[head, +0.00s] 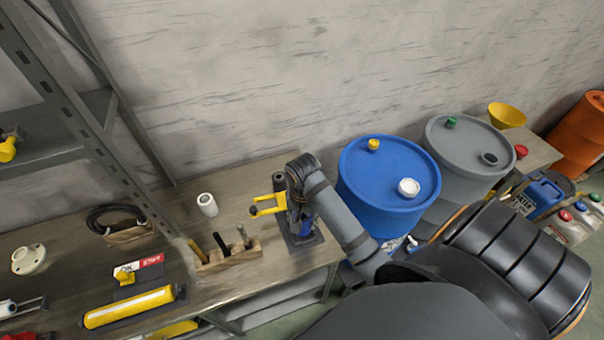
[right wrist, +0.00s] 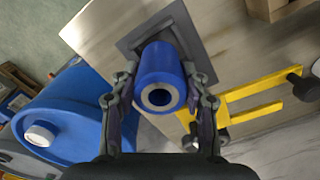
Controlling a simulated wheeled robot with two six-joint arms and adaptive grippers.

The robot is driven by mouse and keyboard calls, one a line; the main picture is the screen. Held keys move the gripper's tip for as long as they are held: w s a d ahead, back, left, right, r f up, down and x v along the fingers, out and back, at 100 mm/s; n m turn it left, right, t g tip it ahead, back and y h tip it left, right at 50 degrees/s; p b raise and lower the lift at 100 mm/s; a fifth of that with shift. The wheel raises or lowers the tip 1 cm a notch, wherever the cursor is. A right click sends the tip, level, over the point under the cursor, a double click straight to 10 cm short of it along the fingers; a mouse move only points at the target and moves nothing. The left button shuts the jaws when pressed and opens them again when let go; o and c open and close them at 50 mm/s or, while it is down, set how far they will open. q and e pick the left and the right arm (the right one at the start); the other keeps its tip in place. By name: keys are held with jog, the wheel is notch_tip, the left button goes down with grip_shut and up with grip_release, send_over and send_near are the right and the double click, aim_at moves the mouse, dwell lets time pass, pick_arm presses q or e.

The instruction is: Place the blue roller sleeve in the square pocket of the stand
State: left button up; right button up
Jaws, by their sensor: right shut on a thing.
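The blue roller sleeve (right wrist: 162,68) is between the two fingers of my right gripper (right wrist: 160,92), which is shut on it. Its open round end faces the right wrist camera. The sleeve (head: 306,228) also shows partly in the head view, below my right gripper (head: 298,212). The stand's dark grey plate (right wrist: 198,42) lies beyond the sleeve in the right wrist view, and its edge shows in the head view (head: 303,245). The sleeve's far end and most of the pocket are hidden, so I cannot tell how deep it sits. My left gripper is not in view.
A white roller (head: 207,204) and a wooden tool block (head: 228,256) are farther left on the workbench (head: 185,225). A blue drum (head: 365,180) stands beyond the bench's right end.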

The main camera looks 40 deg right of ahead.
jog(key=f, duration=0.3)
jog(key=shift+w+f, duration=0.3)
jog(key=shift+f, duration=0.05)
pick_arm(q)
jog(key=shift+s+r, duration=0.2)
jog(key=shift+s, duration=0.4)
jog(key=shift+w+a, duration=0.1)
pick_arm(e)
jog(key=o, duration=1.2)
jog(key=shift+f, duration=0.1)
pick_arm(q)
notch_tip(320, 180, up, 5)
jog(key=p, duration=0.5)
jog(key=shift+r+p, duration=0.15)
jog(key=shift+p, duration=0.25)
pick_arm(e)
notch_tip(320, 180, up, 12)
jog(key=shift+s+r, duration=0.1)
jog(key=shift+r, duration=0.05)
